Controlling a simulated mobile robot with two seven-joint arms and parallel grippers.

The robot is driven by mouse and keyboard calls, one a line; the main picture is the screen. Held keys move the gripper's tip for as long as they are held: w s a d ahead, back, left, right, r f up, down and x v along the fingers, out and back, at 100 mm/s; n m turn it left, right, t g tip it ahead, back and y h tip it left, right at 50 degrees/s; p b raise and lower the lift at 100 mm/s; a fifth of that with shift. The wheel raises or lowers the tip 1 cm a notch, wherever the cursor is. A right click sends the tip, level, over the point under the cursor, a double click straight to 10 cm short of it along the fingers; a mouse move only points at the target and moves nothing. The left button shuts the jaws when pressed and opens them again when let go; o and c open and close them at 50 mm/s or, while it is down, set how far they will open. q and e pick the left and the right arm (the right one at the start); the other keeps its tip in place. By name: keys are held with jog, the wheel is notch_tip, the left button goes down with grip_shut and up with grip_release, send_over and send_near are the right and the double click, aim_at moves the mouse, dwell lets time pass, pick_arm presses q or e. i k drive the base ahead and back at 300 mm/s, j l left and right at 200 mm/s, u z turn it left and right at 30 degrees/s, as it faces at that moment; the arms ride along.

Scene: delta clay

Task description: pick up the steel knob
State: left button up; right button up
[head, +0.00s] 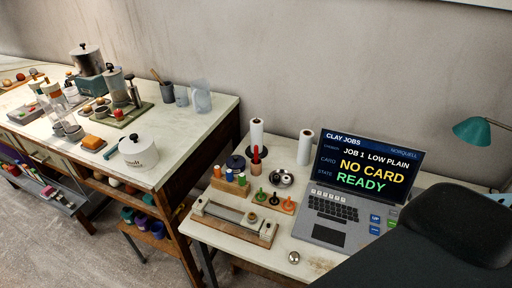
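A small round shiny metal piece that looks like the steel knob (293,257) lies on the near table, close to its front edge and just in front of the laptop. It stands clear of other things, and nothing covers it. A shiny metal item (282,178) also sits farther back, behind the small colored pegs; its exact form is too small to tell. Neither of my grippers shows in the head view.
The laptop (340,208) reads "NO CARD READY". A wooden-framed tray (234,222) lies left of the knob. White rolls (305,147) stand behind. A large black form (440,235) covers the right front. A second, crowded table (190,140) stands left.

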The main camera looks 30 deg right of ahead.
aim_at(293, 258)
jog(key=z, duration=1.35)
